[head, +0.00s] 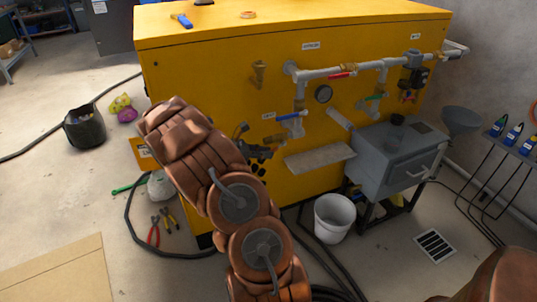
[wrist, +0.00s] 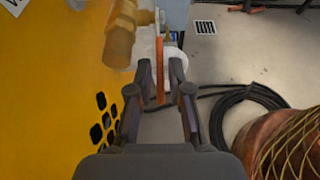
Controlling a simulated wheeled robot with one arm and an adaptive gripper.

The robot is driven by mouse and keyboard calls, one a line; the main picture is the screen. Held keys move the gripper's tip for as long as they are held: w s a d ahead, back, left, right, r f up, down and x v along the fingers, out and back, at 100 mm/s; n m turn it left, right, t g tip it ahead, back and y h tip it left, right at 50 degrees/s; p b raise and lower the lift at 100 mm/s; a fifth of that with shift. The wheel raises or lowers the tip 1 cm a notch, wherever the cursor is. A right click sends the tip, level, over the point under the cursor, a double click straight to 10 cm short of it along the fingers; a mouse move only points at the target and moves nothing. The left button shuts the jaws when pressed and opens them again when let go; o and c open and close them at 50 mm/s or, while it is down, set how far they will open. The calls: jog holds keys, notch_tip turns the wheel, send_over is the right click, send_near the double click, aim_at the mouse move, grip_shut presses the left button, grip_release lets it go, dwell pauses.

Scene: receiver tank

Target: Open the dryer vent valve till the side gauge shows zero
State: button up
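My gripper (head: 258,148) is in front of the yellow cabinet's face, below and left of a blue-handled valve (head: 291,115). In the wrist view my gripper (wrist: 161,68) is open, with an orange lever (wrist: 160,72) between its fingers and a gap on each side. A brass valve body (wrist: 120,38) is just ahead and left. A round gauge (head: 323,94) is on the cabinet; its dial is too small to read. A red-handled valve (head: 342,75) and a green-handled valve (head: 375,97) are on the pipes. I cannot tell which is the dryer vent valve.
The yellow cabinet (head: 215,75) fills the middle. A grey box (head: 385,172) on a stand and a white bucket (head: 334,216) are at right. A black hose (wrist: 250,95) is coiled on the floor. Pliers (head: 154,232) lie at left; a floor drain (head: 435,245) is at right.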

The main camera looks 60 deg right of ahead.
jog(key=shift+x, duration=0.85)
grip_shut()
